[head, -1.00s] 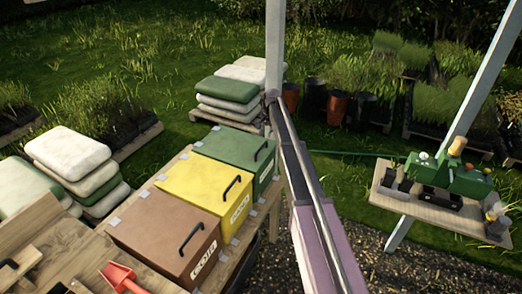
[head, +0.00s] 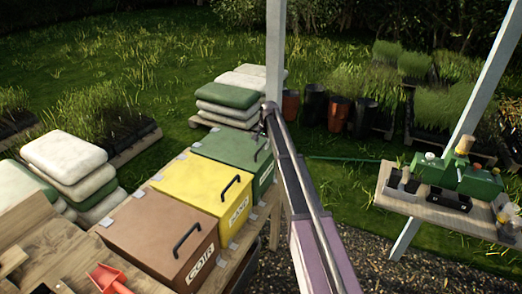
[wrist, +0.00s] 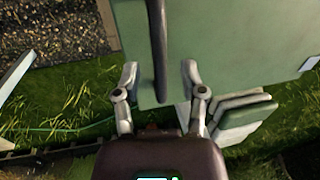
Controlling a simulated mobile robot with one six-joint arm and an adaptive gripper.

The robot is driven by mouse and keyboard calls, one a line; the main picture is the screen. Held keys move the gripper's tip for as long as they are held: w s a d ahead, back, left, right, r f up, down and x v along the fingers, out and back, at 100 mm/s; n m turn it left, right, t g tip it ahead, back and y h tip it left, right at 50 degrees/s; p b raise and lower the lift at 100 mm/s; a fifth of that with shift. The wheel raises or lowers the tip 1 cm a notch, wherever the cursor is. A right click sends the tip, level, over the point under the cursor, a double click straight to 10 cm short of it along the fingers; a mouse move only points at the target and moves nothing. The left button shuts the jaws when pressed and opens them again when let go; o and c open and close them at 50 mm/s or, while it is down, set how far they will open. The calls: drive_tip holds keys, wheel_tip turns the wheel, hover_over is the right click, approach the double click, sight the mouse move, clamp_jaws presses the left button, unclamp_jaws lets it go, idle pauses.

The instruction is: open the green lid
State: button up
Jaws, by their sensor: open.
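The green lid (head: 228,148) is shut on the farthest of three boxes in a row. Its dark handle (head: 262,150) is near the right edge, close to the end of my arm. In the wrist view the pale green lid (wrist: 235,35) fills the upper right, and the dark handle bar (wrist: 158,45) runs down the middle. My gripper (wrist: 160,72) is open, one finger on each side of the handle's lower part in the picture. I see no contact with the handle. In the head view my gripper (head: 266,112) is small and its fingers are unclear.
A yellow-lidded box (head: 195,188) and a brown box (head: 155,232) stand beside the green one. A pale post (head: 275,60) rises behind my gripper. Stacked sacks (head: 228,98) lie beyond the boxes. A small table (head: 410,205) with green equipment stands at right.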

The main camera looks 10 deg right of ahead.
drive_tip(key=shift+a+f+b, duration=0.1)
drive_tip(key=shift+f+b, duration=0.2)
drive_tip(key=shift+f, duration=0.2)
clamp_jaws()
